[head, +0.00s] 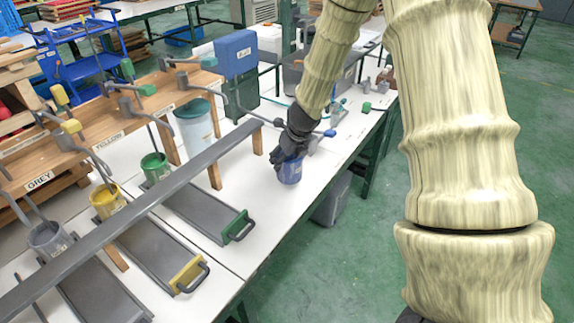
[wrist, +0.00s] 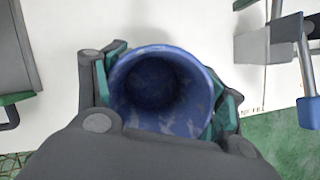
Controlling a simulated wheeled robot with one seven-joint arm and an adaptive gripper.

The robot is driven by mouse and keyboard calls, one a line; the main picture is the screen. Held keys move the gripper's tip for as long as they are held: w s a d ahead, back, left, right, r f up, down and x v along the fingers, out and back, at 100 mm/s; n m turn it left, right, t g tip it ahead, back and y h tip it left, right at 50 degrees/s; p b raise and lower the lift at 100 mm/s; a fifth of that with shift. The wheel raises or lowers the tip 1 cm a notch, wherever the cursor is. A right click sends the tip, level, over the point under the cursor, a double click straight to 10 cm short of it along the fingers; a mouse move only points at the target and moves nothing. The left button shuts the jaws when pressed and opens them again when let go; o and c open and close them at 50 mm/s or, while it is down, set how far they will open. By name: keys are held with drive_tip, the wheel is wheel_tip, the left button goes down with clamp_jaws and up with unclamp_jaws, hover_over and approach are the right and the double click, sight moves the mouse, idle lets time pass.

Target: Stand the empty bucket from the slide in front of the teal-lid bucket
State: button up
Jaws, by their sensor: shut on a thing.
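My gripper (head: 292,150) is shut on a blue bucket (head: 289,173), with one finger on each side of it. In the wrist view the bucket (wrist: 158,58) shows its open mouth and dark, seemingly empty inside between the finger pads. It is upright, at or just above the white table; I cannot tell whether it touches. The teal-lid bucket (head: 194,128), translucent white with a teal top, stands to the left, behind the long grey rail. The held bucket is to its right and closer to the table's front edge. Which fixture is the slide is unclear.
A grey rail (head: 160,197) on wooden posts crosses the table. Green (head: 154,168), yellow (head: 106,199) and grey (head: 48,238) buckets stand left. Trays with green (head: 238,227) and yellow (head: 187,275) handles lie in front. The white tabletop (head: 245,185) is clear left of my gripper.

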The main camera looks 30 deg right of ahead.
drive_tip(key=shift+w+d+f, duration=0.1)
drive_tip(key=shift+f, duration=0.8)
drive_tip(key=shift+w+d+f, duration=0.1)
drive_tip(key=shift+f, duration=0.8)
drive_tip(key=o, duration=1.3)
drive_tip(key=shift+s, duration=0.1)
drive_tip(key=shift+o, duration=0.2)
drive_tip(key=shift+a, duration=0.1)
drive_tip(key=v, duration=1.2)
drive_tip(key=shift+p, duration=0.4)
